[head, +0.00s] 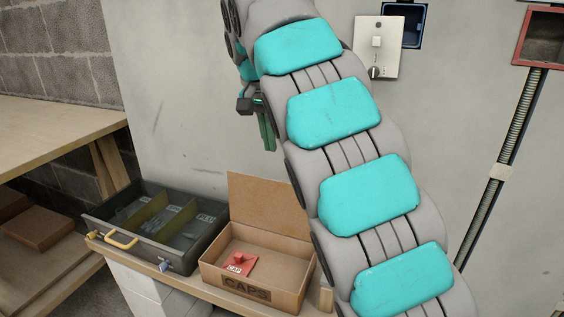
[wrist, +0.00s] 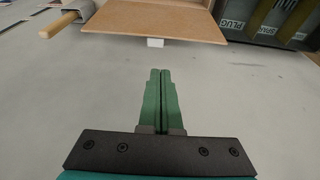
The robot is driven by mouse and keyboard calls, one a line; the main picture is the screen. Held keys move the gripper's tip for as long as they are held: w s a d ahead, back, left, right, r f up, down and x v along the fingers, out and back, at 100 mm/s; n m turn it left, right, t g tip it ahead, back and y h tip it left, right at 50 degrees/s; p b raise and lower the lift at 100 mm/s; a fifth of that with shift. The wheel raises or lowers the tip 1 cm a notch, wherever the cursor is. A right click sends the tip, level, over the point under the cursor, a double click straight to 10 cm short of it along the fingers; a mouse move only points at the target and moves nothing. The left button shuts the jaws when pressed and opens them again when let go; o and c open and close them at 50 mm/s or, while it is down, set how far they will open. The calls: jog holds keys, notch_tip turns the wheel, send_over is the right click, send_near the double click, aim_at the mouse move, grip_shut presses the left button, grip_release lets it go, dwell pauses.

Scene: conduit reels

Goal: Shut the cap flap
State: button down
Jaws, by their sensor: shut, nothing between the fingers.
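The cap flap (head: 262,203) is a plain brown panel standing up at the back edge of the open CAPS box (head: 250,293). A red piece (head: 240,263) with a CAP label lies inside the box. My gripper (head: 267,135) is shut and empty, its green fingers pointing down above the flap and apart from it in the head view. In the wrist view my shut fingertips (wrist: 160,71) are in front of the pale wall, and the brown flap (wrist: 150,22) shows beyond them. My arm covers the area just right of the box.
A dark tray (head: 185,262) with green dividers, labels and a yellow handle (head: 121,240) stands left of the box. A switch plate (head: 377,47), a blue wall box (head: 404,24), a red-framed box (head: 541,38) and a conduit (head: 503,165) are on the wall.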

aim_at(274, 204)
jog(key=b+x, duration=0.1)
jog(key=x, duration=0.2)
jog(key=shift+s, duration=0.1)
jog(key=shift+x, duration=3.5)
